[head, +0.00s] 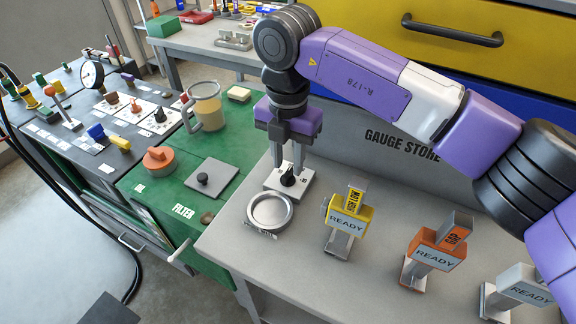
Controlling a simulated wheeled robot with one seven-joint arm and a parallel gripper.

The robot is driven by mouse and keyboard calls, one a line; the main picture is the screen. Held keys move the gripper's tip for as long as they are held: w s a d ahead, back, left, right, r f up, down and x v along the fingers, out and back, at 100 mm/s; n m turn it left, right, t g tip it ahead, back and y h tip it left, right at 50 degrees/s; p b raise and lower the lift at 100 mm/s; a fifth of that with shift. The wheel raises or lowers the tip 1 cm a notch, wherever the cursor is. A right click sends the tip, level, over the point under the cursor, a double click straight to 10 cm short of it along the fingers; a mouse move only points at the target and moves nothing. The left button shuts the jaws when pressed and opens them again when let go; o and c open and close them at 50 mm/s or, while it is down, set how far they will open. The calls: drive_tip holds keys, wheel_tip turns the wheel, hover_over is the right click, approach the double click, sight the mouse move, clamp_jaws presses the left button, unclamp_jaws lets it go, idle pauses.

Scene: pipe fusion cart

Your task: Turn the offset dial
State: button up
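A black dial knob (289,178) stands on a small white plate (273,184) on the grey bench. My gripper (288,168) points down right over it, its two fingers apart, with the top of the knob between or just below the tips. I cannot tell whether the fingers touch the knob. The marks on the plate are too small to read, so I cannot confirm it is the offset dial. Another black knob (160,115) on a white plate sits on the dark panel at left, beside an orange-brown knob (136,105).
A round metal dish (269,211) lies just in front of the plate. Yellow (346,220), orange (433,255) and white (522,290) READY gauges stand to the right. A jug (206,105) and an orange knob (158,158) are on the green cart.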

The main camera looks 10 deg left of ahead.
sight(288, 176)
drive_tip(key=shift+f, duration=1.35)
clamp_jaws()
drive_tip(key=n+p, duration=0.1)
drive_tip(key=n, duration=0.4)
drive_tip(key=shift+r+n, duration=0.1)
drive_tip(key=shift+n, duration=0.3)
drive_tip(key=n, duration=0.5)
drive_tip(key=shift+n, duration=0.4)
